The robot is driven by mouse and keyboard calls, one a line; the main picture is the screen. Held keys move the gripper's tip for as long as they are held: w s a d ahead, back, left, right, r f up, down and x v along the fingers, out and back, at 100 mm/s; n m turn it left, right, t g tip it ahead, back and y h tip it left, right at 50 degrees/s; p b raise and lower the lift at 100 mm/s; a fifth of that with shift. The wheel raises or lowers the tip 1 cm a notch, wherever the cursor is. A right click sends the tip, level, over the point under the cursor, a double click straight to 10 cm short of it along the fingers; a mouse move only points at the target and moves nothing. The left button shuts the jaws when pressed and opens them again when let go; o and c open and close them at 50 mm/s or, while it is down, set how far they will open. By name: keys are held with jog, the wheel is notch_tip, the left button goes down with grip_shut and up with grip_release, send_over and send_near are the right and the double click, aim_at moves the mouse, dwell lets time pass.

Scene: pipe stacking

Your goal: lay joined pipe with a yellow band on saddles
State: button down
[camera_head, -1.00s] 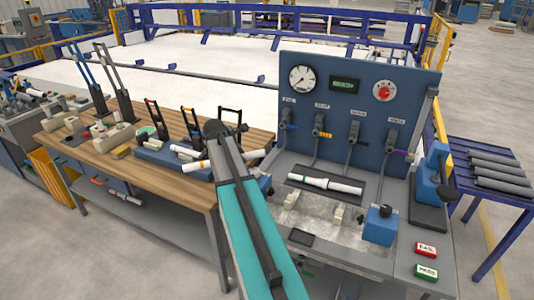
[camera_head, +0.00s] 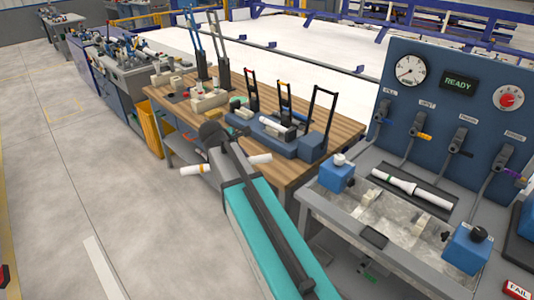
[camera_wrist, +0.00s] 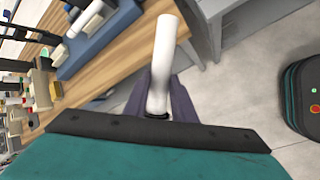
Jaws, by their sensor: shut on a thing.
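My gripper (camera_wrist: 160,103) is shut on a white joined pipe (camera_wrist: 163,62), whose near end sits between the dark fingers in the wrist view. In the head view the pipe with a yellow band (camera_head: 194,170) sticks out on both sides of my arm, held roughly crosswise above the floor by the wooden bench's front edge. Its middle and the fingertips are hidden behind my arm there. Two small pale saddles, one left (camera_head: 370,196) and one right (camera_head: 421,226), stand on the metal test bed (camera_head: 396,219), right of my gripper. They look empty.
A white pipe with a green band (camera_head: 408,187) lies on a dark pad behind the saddles. Blue end blocks (camera_head: 337,174) (camera_head: 467,250) flank the bed. The wooden bench (camera_head: 345,134) carries blue fixtures with upright handles. Open floor (camera_head: 80,190) lies to the left.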

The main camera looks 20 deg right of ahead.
jog(key=s+a+f+m+g+b, duration=0.1)
jog(key=s+a+m, duration=0.1)
jog(key=s+a, duration=0.6)
jog(key=shift+s+h, duration=0.2)
jog(key=shift+h, duration=0.1)
jog(key=shift+a, duration=0.1)
